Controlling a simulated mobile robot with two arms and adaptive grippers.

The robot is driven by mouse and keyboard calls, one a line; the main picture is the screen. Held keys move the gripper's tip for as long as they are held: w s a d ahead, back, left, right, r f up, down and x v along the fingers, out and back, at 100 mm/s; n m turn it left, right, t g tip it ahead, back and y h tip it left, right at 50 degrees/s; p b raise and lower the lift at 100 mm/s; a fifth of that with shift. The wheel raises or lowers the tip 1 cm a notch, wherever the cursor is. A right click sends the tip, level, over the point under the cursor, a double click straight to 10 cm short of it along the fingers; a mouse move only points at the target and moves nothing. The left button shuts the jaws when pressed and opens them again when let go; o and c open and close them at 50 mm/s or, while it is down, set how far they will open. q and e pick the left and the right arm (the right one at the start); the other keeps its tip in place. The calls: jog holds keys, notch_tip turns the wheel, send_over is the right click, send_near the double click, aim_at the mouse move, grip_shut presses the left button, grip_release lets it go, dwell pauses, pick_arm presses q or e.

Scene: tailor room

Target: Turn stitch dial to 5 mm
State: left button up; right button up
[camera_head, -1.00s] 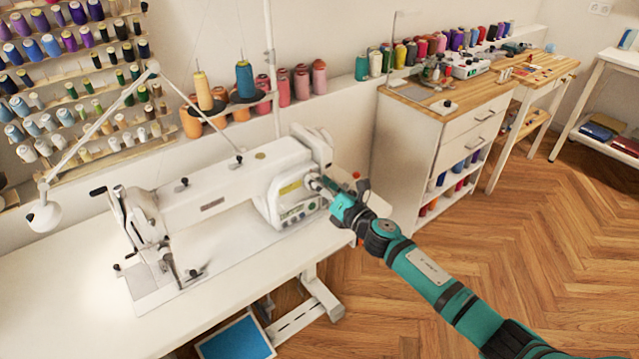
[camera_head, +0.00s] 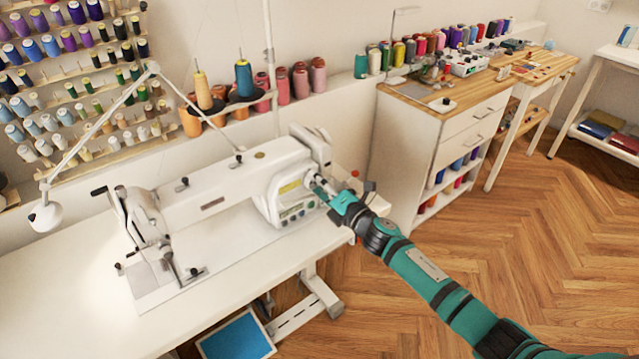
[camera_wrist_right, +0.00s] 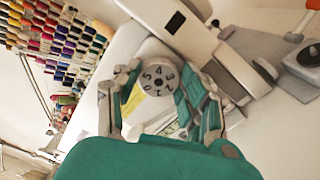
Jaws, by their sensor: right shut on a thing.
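The white sewing machine (camera_head: 225,185) stands on the white table. Its stitch dial (camera_wrist_right: 157,82) is a round pale knob with dark digits on its face, shown in the right wrist view. The digits 5, 4 and 3 sit along the upper part of the face. I cannot make out an index mark. My right gripper (camera_wrist_right: 158,88) has its fingers on either side of the dial and is shut on it. In the head view the right gripper (camera_head: 320,187) is at the right end of the machine, hiding the dial. My left gripper is not in view.
A white drawer cabinet (camera_head: 405,140) stands to the right behind my arm. A thread stand with cones (camera_head: 244,78) is behind the machine. Wooden floor lies open at the right.

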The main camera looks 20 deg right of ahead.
jog(key=shift+f, duration=0.1)
jog(key=o, duration=0.9)
jog(key=shift+s, duration=0.1)
jog(key=v, duration=1.2)
